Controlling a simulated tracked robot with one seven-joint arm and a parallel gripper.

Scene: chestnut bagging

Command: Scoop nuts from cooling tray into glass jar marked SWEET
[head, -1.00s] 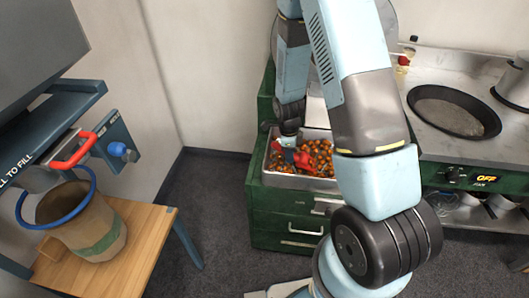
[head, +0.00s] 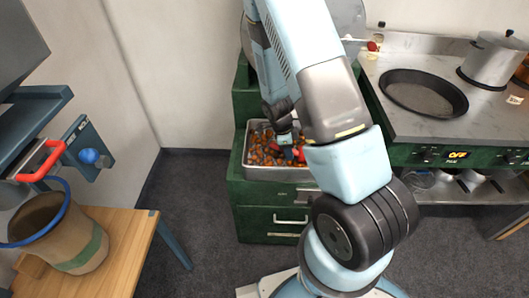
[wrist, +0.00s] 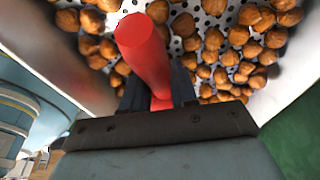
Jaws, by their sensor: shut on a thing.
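The cooling tray (head: 270,174) is a metal pan of brown nuts on a green cabinet. In the wrist view its pale wall (wrist: 285,68), perforated bottom and loose nuts (wrist: 240,65) show. My gripper (head: 288,148) is low over the right part of the tray, partly behind my arm. In the wrist view my gripper (wrist: 158,92) is shut on a red handle (wrist: 145,45), which stands out between the fingers above the nuts. The scoop end of the handle cannot be made out. No jar marked SWEET is in view.
A stove with a black pan (head: 424,93) and a steel pot (head: 492,60) stands right of the tray. At left, a blue-rimmed bag (head: 75,240) sits on a wooden table (head: 115,250) under a red dispenser handle (head: 42,160). Bare floor (head: 200,205) lies between.

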